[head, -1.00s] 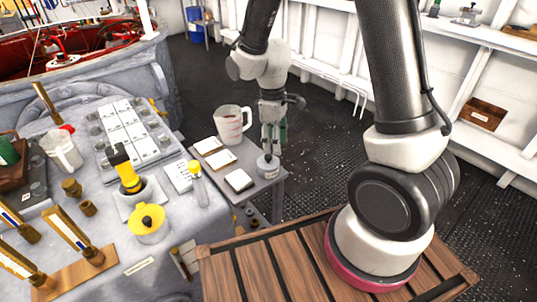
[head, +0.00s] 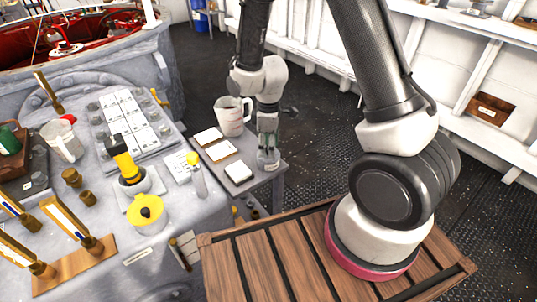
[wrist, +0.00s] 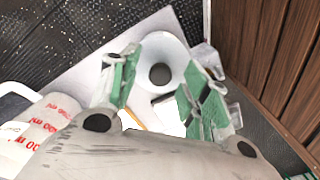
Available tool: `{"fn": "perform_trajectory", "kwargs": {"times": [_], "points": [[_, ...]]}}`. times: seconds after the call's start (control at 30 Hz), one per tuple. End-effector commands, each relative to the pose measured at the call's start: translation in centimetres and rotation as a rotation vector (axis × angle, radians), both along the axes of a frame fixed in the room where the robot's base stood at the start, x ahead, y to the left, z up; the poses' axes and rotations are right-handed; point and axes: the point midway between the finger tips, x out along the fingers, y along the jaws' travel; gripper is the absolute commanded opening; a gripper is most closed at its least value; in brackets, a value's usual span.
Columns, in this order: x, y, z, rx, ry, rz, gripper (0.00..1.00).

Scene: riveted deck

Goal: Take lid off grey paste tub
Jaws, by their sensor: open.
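The grey paste tub (head: 268,158) stands upright near the right corner of the small grey side table. In the wrist view the tub's pale round top (wrist: 163,48) shows from above, with a dark round knob in its middle. The lid appears seated on the tub. My gripper (head: 267,136) points down just over the tub. In the wrist view my gripper (wrist: 160,78) has its two green-padded fingers apart on either side of the knob, holding nothing. Whether the fingers touch the lid cannot be told.
A clear measuring jug (head: 232,114) stands close left of my gripper on the side table (head: 262,180). Several flat cards and a white pad (head: 239,172) lie beside the tub. A slatted wooden crate top (head: 285,250) is in front. The larger grey bench on the left is crowded.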

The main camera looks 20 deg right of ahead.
Motion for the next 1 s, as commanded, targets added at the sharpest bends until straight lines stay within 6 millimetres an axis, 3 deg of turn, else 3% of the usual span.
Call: {"fn": "perform_trajectory", "kwargs": {"times": [0.27,0.53,0.83,1.0], "points": [[0.0,0.0,-0.5,0.000,-0.001,0.000,0.47],[0.0,0.0,-0.5,0.000,0.000,0.000,0.00],[0.0,0.0,-0.3,0.000,-0.001,0.000,0.00],[0.1,0.0,2.1,0.002,-0.005,0.000,0.00]]}}
